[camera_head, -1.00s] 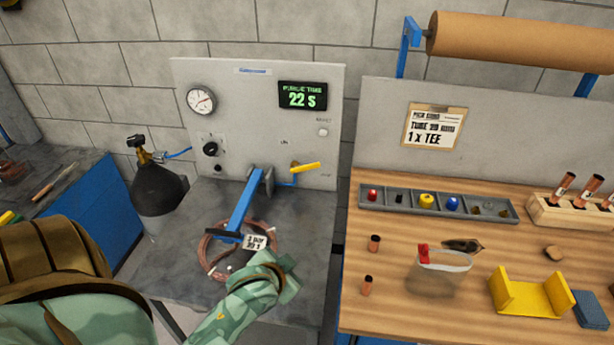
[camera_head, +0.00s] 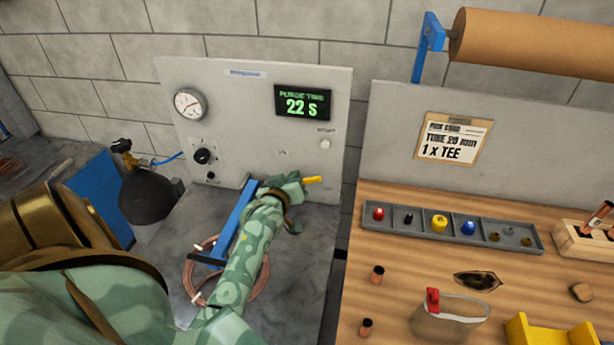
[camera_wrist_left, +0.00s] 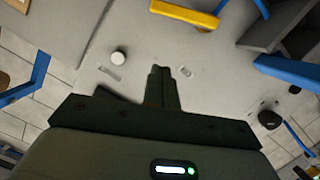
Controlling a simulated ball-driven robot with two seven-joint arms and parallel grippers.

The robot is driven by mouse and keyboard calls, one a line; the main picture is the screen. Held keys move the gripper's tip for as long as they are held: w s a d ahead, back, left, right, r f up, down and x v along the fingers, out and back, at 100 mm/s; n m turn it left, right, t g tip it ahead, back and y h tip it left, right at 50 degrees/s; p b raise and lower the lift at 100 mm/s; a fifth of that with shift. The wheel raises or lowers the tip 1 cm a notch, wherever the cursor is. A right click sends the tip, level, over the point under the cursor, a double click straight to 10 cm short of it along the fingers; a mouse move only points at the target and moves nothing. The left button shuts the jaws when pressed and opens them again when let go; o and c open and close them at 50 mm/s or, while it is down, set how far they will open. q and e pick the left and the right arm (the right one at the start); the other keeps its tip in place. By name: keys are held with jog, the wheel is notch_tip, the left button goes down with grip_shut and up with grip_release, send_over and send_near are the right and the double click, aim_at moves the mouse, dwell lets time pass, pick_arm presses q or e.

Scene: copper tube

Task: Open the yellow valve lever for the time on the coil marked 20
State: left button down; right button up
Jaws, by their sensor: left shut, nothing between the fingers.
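The yellow valve lever (camera_head: 313,180) sticks out to the right on the grey panel, its inner part hidden behind my left gripper. My left gripper (camera_head: 288,184) is beside it, shut and empty. The panel display (camera_head: 302,103) reads "PURGE TIME 22 S". My right gripper is out of view.
A blue bar (camera_head: 236,222) stands over the coil just left of my forearm. A round white button (camera_head: 325,144) sits above the lever. A gauge (camera_head: 188,103) and black knob (camera_head: 203,156) are further left. The wooden bench with a grey parts tray (camera_head: 400,222) is at right.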

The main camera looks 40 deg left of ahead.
pick_arm(q)
jog(key=w+a+f+b, duration=0.1)
jog(key=w+f+b, duration=0.1)
jog(key=w+f, duration=0.3)
jog(key=shift+w+f, duration=0.15)
jog(key=shift+w, duration=0.65)
